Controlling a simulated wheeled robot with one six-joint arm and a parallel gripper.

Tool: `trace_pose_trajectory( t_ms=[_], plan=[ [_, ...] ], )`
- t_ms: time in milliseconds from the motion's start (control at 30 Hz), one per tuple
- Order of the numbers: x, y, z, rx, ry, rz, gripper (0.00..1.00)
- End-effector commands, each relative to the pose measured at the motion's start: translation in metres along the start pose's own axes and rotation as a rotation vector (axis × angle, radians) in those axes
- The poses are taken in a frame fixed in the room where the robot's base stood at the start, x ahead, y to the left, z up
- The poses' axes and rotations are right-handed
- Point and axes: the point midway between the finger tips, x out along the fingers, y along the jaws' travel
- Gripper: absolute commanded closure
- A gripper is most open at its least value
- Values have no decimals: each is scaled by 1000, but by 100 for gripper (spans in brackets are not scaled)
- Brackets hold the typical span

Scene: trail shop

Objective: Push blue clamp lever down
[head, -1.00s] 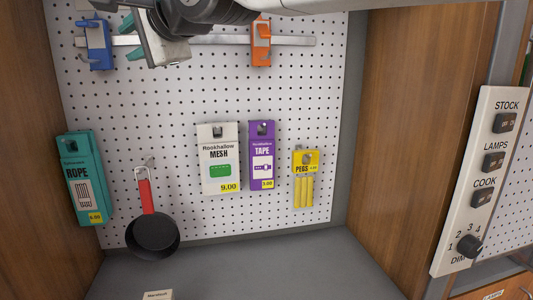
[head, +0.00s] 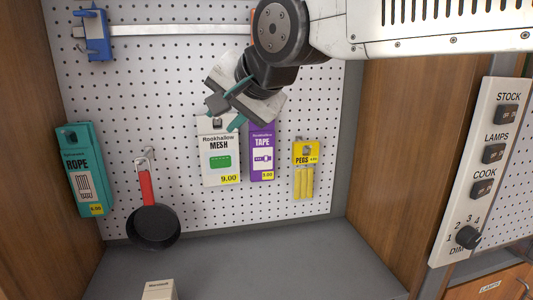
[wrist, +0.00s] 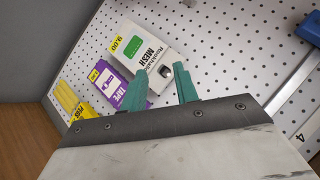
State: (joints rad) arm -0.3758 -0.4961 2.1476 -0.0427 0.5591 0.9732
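The blue clamp (head: 97,36) sits at the left end of a pale rail across the top of the pegboard in the head view. Its small lever (head: 88,13) shows at its top; its exact angle is too small to tell. Part of a blue body, apparently this clamp (wrist: 311,30), shows at the right edge of the wrist view. My gripper (head: 226,112) is well right of and below the clamp, in front of the mesh and tape packs. In the wrist view its two teal fingers (wrist: 160,88) are apart with nothing held between them.
The rail (head: 180,30) runs behind my arm, which hides its right part. Mesh box (head: 220,165), purple tape pack (head: 262,160), yellow pegs (head: 304,170), rope pack (head: 84,170) and pan (head: 153,227) hang below. The pegboard between clamp and gripper is bare.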

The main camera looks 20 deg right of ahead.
Motion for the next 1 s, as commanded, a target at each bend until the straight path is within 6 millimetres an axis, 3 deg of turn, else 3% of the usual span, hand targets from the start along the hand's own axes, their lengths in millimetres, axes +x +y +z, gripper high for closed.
trace_pose_trajectory(
  t_ms=[300, 500, 1000],
  plan=[
    [-6, 62, 12, -119, -55, 143, 70],
    [-9, 86, 19, -169, -88, 197, 70],
    [-11, 97, 23, -192, -105, 221, 70]
  ],
)
